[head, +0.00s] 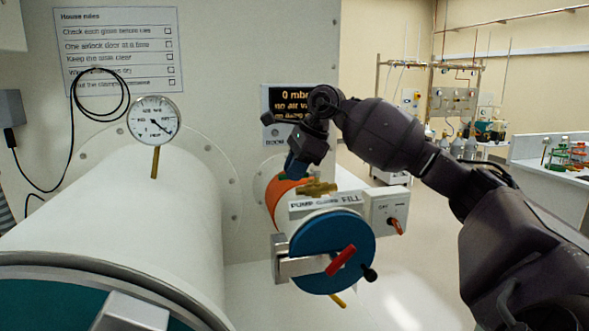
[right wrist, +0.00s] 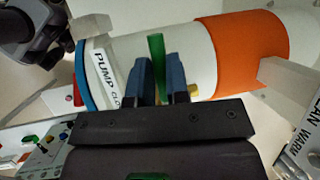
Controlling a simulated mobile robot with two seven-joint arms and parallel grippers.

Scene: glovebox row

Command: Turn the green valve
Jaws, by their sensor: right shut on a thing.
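The green valve handle (right wrist: 156,52) stands between the two blue fingers of my right gripper (right wrist: 160,84) in the right wrist view. The right gripper is shut on it. In the head view my right gripper (head: 294,166) reaches down from the right onto the top of the small white cylinder with an orange band (head: 279,197). A label reading PUMP, CLOSED, FILL (head: 325,201) sits in front of the valve.
The small cylinder has a blue round door (head: 331,252) with a red handle (head: 341,260). A switch box (head: 388,210) is beside it. A large white cylinder (head: 130,225) with a gauge (head: 154,119) fills the left. A display (head: 293,100) hangs behind the gripper. Open floor lies right.

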